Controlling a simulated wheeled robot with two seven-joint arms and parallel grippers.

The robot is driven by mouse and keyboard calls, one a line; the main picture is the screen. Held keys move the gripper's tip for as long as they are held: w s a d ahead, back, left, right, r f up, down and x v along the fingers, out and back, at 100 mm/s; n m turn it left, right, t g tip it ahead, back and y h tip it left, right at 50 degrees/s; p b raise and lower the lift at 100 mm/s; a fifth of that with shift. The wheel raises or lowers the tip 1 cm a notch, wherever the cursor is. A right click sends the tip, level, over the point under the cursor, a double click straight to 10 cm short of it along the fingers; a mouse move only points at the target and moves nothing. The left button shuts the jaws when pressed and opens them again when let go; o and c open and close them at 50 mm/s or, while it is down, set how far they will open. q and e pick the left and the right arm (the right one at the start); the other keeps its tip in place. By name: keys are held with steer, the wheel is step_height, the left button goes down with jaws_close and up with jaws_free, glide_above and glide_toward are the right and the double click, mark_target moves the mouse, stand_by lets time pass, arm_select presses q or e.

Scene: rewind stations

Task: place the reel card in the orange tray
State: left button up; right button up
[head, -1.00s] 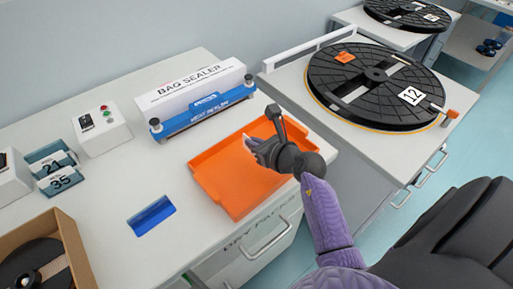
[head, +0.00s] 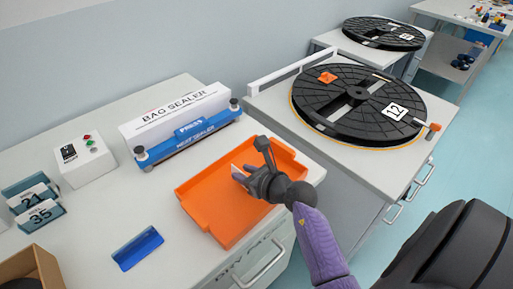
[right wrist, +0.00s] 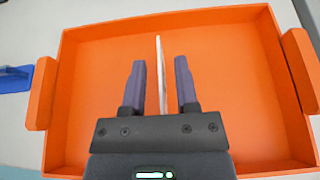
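The orange tray (head: 205,222) lies on the white bench top, and it fills most of the right wrist view (right wrist: 85,100). My right gripper (head: 250,160) is over the tray. In the right wrist view its two dark fingers (right wrist: 160,80) are spread, with clear gaps on both sides of a thin white card (right wrist: 159,62). The card, seen almost edge-on, stands between the fingers within the tray's outline. A pale edge of it shows in the head view (head: 236,170). Whether it touches the tray floor I cannot tell. My left gripper is not in view.
A bag sealer (head: 187,138) stands behind the tray. A blue holder (head: 138,249) lies left of it. Numbered card stands (head: 40,214) and a cardboard box (head: 25,268) are at far left. A black reel marked 12 (head: 360,115) sits on the unit to the right.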

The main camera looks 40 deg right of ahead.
arm_select(q)
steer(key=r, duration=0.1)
steer(key=p, duration=0.1)
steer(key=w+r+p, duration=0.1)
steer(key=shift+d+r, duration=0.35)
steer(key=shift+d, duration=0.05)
arm_select(e)
steer(key=v, duration=1.1)
steer(key=shift+s, duration=0.2)
